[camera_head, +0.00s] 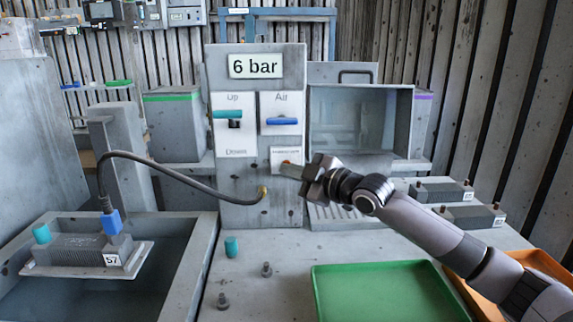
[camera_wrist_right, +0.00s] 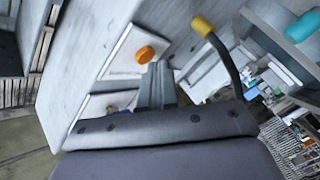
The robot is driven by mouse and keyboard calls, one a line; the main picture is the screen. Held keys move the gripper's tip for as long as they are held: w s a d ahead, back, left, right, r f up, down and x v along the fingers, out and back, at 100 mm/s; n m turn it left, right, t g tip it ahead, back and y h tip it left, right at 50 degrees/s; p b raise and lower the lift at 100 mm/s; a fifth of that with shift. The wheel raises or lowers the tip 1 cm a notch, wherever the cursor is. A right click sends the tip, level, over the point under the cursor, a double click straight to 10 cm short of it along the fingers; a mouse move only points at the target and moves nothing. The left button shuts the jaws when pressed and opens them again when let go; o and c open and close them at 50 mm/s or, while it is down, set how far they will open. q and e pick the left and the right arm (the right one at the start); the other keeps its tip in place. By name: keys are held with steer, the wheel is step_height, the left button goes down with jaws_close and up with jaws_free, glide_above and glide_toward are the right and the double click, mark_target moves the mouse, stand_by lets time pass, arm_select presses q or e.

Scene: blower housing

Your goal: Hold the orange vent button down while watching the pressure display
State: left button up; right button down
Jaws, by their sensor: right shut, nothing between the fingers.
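The orange vent button (camera_wrist_right: 145,54) sits on a pale plate in the right wrist view. In the head view only a sliver of it (camera_head: 286,162) shows above my right gripper. My right gripper (camera_head: 284,170) is shut and empty, with its fingertips at the button's plate on the grey panel (camera_head: 240,185). In the wrist view the shut fingers (camera_wrist_right: 158,68) end just beside the button; I cannot tell whether they touch it. The button does not look clearly pressed in. The pressure display (camera_head: 255,65) at the panel's top reads 6 bar. My left gripper is out of view.
A teal lever (camera_head: 227,114) and a blue lever (camera_head: 282,121) are above the button. A dark hose (camera_head: 185,187) runs from the panel to a finned part (camera_head: 85,252) over the left basin. A green tray (camera_head: 385,292) and an orange tray (camera_head: 540,262) lie in front at right.

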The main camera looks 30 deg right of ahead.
steer(key=shift+w+d, duration=0.2)
steer(key=shift+w, duration=0.1)
stand_by(0.7)
stand_by(2.8)
steer(key=shift+s+a+p, duration=0.4)
steer(key=shift+s+p, duration=0.05)
steer(key=shift+s, duration=0.2)
steer(key=s+a, duration=0.1)
steer(key=s, duration=0.2)
steer(key=s+a, duration=0.1)
steer(key=shift+s+a+p, duration=0.15)
steer(key=shift+a+p, duration=0.15)
steer(key=shift+p, duration=0.05)
stand_by(0.5)
